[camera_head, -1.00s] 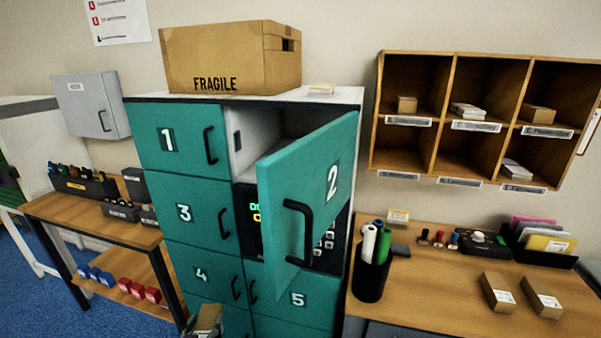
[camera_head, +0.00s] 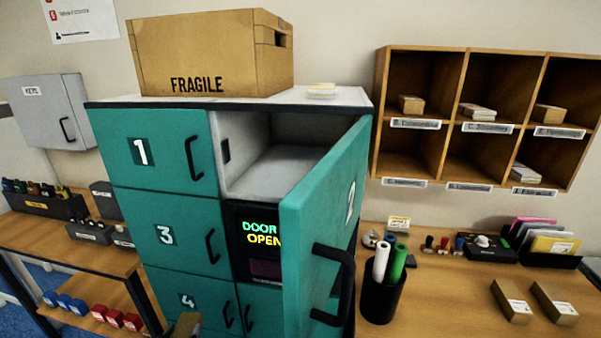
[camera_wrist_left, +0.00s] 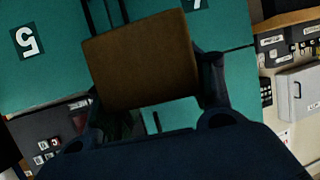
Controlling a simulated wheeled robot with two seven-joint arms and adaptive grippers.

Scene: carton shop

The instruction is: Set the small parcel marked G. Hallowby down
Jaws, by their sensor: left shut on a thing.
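A small brown parcel (camera_wrist_left: 145,60) is held between the two dark fingers of my left gripper (camera_wrist_left: 152,80), which is shut on it. Its label does not show, so I cannot read a name. In the head view only a corner of the parcel (camera_head: 184,326) shows at the bottom edge, in front of the lockers. My right gripper is in neither view.
Locker door 2 (camera_head: 322,225) stands open towards me; its compartment (camera_head: 275,170) looks empty. A screen (camera_head: 262,233) reads "DOOR OPEN". A FRAGILE carton (camera_head: 195,65) sits on top. Pigeonholes (camera_head: 410,160) and a desk (camera_head: 440,310) with two small parcels are at right.

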